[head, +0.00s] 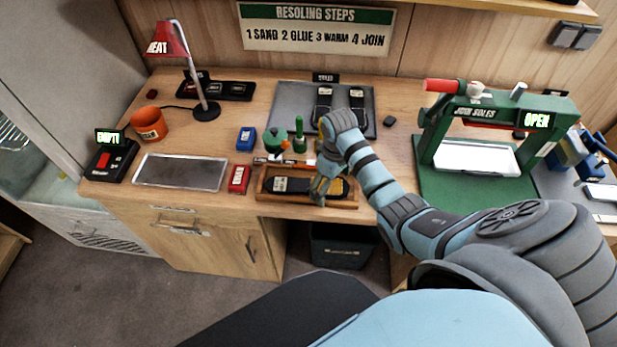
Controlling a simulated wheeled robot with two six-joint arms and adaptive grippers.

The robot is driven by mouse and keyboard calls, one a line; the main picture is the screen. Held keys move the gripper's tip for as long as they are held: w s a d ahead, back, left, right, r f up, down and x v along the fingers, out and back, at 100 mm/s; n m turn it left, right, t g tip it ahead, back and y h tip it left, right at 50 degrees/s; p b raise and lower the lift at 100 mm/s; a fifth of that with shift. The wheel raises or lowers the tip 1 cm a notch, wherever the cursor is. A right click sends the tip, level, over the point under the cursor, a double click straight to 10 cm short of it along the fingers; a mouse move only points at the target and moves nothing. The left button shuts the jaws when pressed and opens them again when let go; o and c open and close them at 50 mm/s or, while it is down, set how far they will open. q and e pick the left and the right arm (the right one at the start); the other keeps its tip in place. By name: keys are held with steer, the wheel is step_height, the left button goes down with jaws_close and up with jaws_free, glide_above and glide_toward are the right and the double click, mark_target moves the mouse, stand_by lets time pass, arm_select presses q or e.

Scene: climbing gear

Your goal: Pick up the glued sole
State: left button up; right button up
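A dark sole (287,185) lies flat in a shallow wooden tray (285,202) at the front edge of the workbench. Light print shows on its left part. My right arm reaches in from the right, and my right gripper (319,192) points down over the right part of the sole. Its fingers cover part of the sole. They are too small to tell whether they are open, touching it or closed on it. Whether the sole has glue on it cannot be told. My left gripper is out of view.
A green pot (274,140) and green bottle (299,135) stand behind the tray. A red block (239,179) and a metal plate (180,172) lie left, near a red heat lamp (168,40). A green press (490,125) marked OPEN stands right. Shoes rest on a grey mat (292,98) behind.

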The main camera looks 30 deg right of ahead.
steer(key=c, duration=1.1)
steer(key=shift+r, duration=0.1)
